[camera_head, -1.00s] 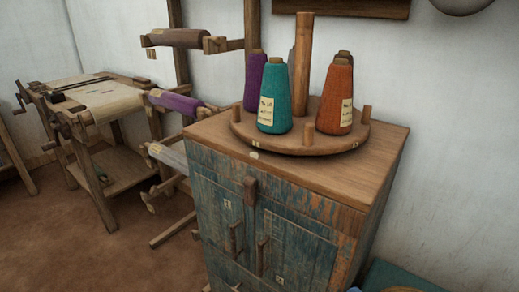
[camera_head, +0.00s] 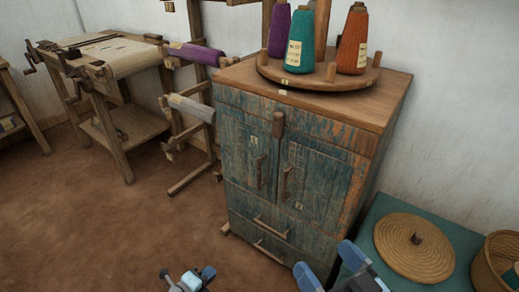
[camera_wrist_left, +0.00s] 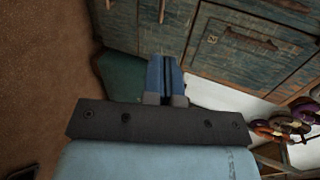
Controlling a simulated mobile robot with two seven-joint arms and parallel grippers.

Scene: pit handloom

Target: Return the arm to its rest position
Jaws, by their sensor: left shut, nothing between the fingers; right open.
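My left gripper (camera_head: 188,279) shows at the bottom edge of the head view, low in front of the cabinet and apart from it. In the left wrist view its two blue fingers (camera_wrist_left: 165,76) are together with nothing between them. My right gripper (camera_head: 331,267) is at the bottom edge to the right, open and empty, its blue fingers apart. It overlaps the cabinet's lower right corner in the picture; I cannot tell how far apart they are. Most of both arms is outside the head view.
The worn blue-green cabinet (camera_head: 320,190) bears a round rack (camera_head: 267,76) with several yarn cones. A teal table (camera_head: 382,214) with a woven lid (camera_head: 414,247) and a basket (camera_head: 496,262) stands right. A loom (camera_head: 110,150) stands back left. The brown floor (camera_head: 110,230) is clear at lower left.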

